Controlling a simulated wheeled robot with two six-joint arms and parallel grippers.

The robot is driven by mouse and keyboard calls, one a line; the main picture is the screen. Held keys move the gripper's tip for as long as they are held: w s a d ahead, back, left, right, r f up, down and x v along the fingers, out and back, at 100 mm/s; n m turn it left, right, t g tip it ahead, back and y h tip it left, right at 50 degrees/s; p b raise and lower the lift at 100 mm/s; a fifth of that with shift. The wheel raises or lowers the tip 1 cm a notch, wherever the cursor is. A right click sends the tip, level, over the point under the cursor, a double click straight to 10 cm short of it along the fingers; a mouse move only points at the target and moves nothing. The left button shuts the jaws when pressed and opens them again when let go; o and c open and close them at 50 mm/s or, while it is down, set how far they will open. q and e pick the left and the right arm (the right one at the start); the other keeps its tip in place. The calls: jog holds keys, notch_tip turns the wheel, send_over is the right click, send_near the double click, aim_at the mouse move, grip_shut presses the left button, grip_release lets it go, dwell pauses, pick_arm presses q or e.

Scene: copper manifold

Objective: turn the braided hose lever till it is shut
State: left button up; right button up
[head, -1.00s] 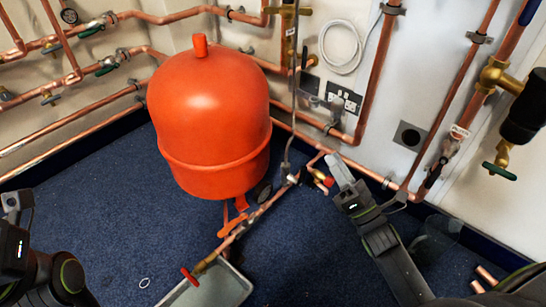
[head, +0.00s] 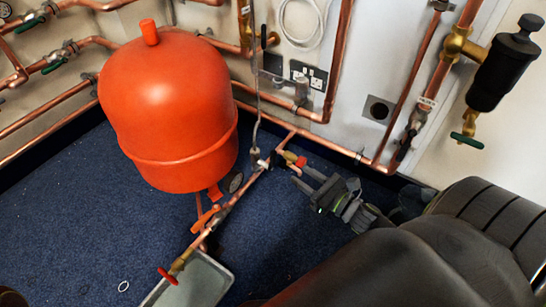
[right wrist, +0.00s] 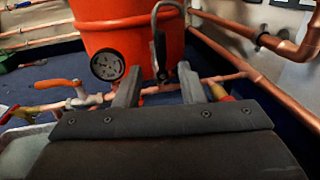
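The braided hose (head: 257,115) hangs down to a fitting on the low copper pipe, right of the orange vessel. It also shows in the right wrist view (right wrist: 154,22). A small dark lever-like part (right wrist: 160,52) shows at its lower end there; its exact angle is hard to tell. My right gripper (head: 304,178) is open and empty, just right of the hose fitting. In the right wrist view its two fingers (right wrist: 158,85) stand apart, with the hose's lower end seen between them. I see no contact. My left gripper is out of view.
The orange vessel (head: 175,105) stands at left. A pressure gauge (head: 235,182), an orange handle (head: 205,218) and a red handle (head: 167,275) sit along the low pipe. A red-capped valve (head: 300,161) is close to my right gripper. A grey tray (head: 208,280) is below.

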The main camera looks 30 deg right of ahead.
aim_at(273, 165)
jog(key=x, duration=1.1)
jog(key=shift+w+r, duration=0.1)
jog(key=shift+w, duration=0.3)
grip_shut()
